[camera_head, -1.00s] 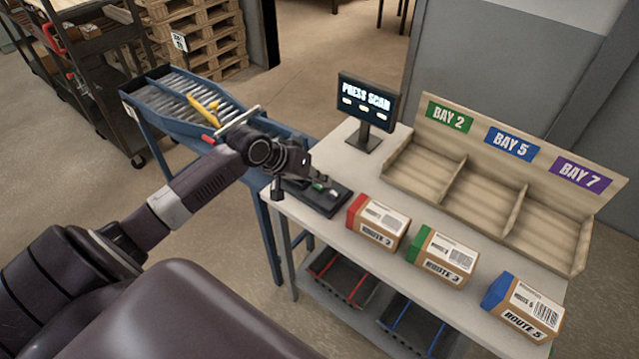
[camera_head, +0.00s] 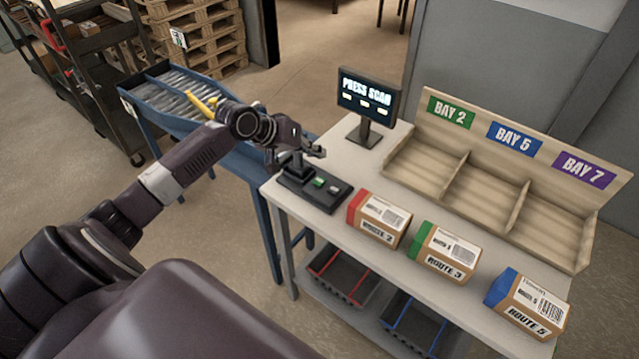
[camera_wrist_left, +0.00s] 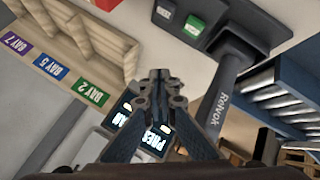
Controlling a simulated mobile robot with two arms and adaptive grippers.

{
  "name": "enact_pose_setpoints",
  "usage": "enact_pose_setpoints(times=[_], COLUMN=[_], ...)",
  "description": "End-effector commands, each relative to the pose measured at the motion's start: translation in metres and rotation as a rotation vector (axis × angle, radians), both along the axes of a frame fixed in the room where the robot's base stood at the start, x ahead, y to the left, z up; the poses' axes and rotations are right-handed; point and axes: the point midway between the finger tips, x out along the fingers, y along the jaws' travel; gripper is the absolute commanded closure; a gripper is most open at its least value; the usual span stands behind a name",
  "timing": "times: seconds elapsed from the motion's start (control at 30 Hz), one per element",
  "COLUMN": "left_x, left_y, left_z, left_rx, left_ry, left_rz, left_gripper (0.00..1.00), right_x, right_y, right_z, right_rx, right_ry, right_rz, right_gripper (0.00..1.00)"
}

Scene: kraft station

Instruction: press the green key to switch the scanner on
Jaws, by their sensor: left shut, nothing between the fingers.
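The green key (camera_head: 319,182) sits on a black key box (camera_head: 325,202) at the left end of the table, beside a pale key (camera_head: 334,189). The green key also shows in the left wrist view (camera_wrist_left: 194,27), near the top. My left gripper (camera_head: 319,152) is shut and empty. It hangs above and behind the key box, apart from the green key. In the left wrist view, its closed fingers (camera_wrist_left: 157,80) point up the picture, below the keys. A dark post (camera_wrist_left: 226,85) stands at the box. The monitor (camera_head: 367,97) reads "PRESS SCAN".
Red (camera_head: 379,219), green (camera_head: 444,252) and blue (camera_head: 525,303) ended cartons line the table's front. A wooden rack (camera_head: 470,190) with bays 2, 5 and 7 stands behind them. A blue roller conveyor (camera_head: 165,101) adjoins on the left. The table strip between cartons and rack is clear.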

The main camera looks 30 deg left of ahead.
Motion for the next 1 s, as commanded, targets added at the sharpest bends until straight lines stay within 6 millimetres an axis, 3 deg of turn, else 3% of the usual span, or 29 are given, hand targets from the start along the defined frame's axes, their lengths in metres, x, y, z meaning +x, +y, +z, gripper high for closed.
enact_pose_setpoints(times=[0.03,0.37,0.6,1.0], left_x=[0.0,0.0,0.0,0.0], left_y=[0.0,0.0,0.0,0.0], left_z=[-0.012,-0.052,-0.07,-0.072], left_rx=[0.0,0.002,0.0,0.0], left_ry=[0.0,-0.001,0.001,0.0], left_rz=[0.0,0.0,0.001,0.0], left_gripper=[1.0,1.0,1.0,1.0], right_x=[0.0,0.001,0.001,0.001], right_y=[0.0,0.002,0.005,0.005], right_z=[-0.013,-0.061,-0.064,-0.063], right_rx=[0.0,0.002,0.005,0.006], right_ry=[-0.001,-0.001,-0.001,-0.002], right_rz=[0.0,0.0,-0.001,0.001], right_gripper=[0.6,0.6,0.6,0.6])
